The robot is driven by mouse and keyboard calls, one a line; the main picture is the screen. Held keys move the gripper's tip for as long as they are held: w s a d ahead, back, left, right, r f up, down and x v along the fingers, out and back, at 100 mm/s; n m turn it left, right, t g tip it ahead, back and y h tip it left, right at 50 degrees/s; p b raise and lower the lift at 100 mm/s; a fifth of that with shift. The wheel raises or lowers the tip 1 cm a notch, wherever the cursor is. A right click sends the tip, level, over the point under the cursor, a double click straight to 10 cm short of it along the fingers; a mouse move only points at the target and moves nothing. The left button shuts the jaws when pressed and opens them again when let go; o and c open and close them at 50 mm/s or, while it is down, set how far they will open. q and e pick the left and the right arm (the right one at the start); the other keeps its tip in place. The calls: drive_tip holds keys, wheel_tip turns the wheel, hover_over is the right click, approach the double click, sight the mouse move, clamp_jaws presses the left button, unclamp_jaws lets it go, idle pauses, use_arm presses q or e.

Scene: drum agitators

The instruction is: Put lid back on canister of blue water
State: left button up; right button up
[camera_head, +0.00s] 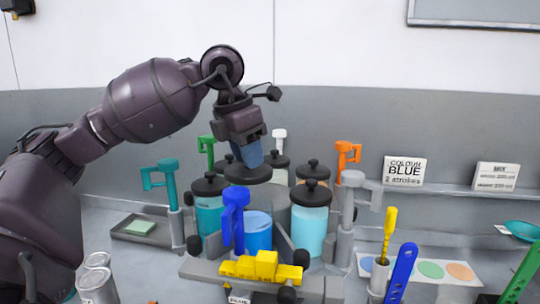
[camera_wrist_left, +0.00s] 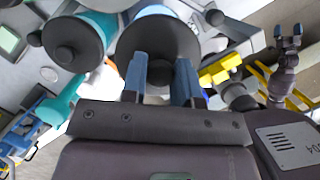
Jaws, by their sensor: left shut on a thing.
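My left gripper (camera_head: 250,158) is shut on a black lid (camera_head: 248,174) and holds it level above the cluster of canisters. In the left wrist view, the lid (camera_wrist_left: 160,42) is between the blue fingertips (camera_wrist_left: 160,82). The canister of blue water (camera_head: 258,232) stands open at the front of the cluster, below the held lid and slightly right of it. A blue handle (camera_head: 235,205) partly hides its left side. My right gripper (camera_wrist_left: 288,36) shows small in the left wrist view, with its fingers apart and nothing between them.
Lidded canisters stand close by, a teal one (camera_head: 208,218) at left and a light blue one (camera_head: 309,228) at right. Yellow blocks (camera_head: 262,267) sit in front. Upright handles, teal (camera_head: 160,175), orange (camera_head: 347,152) and grey (camera_head: 352,190), surround the cluster. A sign (camera_head: 404,171) stands behind.

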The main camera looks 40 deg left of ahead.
use_arm(q)
drive_tip(key=shift+w+f, duration=0.3)
drive_tip(key=shift+s+f+b, duration=0.25)
drive_tip(key=shift+f+b, duration=0.2)
drive_tip(key=shift+f, duration=0.4)
drive_tip(key=shift+s+b+x, duration=0.2)
drive_tip(key=shift+b+x, duration=0.75)
drive_tip(key=shift+x, duration=0.15)
drive_tip(key=shift+s+b+x, duration=0.2)
drive_tip(key=shift+b+x, duration=0.7)
drive_tip(key=shift+x, duration=0.2)
drive_tip(key=shift+a, duration=0.15)
drive_tip(key=shift+f, duration=0.1)
